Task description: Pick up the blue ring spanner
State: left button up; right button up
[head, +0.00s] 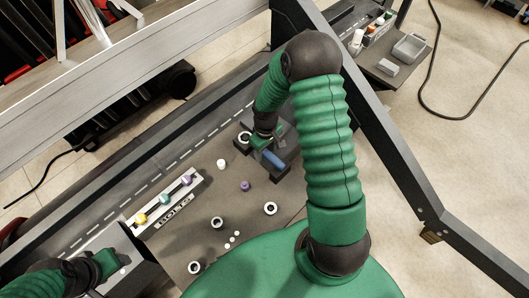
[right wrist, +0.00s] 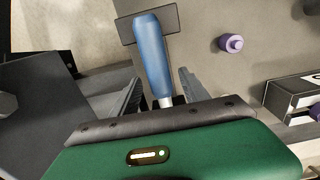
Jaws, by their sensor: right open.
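The blue ring spanner (head: 273,159) shows as a blue handle in a dark holder in the head view. In the right wrist view its thick blue handle (right wrist: 152,58) points up the picture, with a pale shaft at its lower end. My right gripper (head: 264,146) is open at the spanner. In the right wrist view its two fingers (right wrist: 160,95) stand either side of the handle's lower part, with gaps showing. The spanner's ring end is hidden behind the gripper body. My left gripper (head: 112,264) is at the lower left, over a grey box; its fingers are not clear.
A labelled rack (head: 170,208) holds yellow, blue and purple pieces. A purple piece (head: 244,186), a white piece (head: 221,164) and several dark rings (head: 270,208) lie on the bench. A grey tray (head: 409,47) stands at the upper right. A dark frame beam (head: 400,180) runs along the right.

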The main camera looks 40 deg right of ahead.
jog(key=shift+r, duration=0.1)
grip_shut()
dwell(1.2)
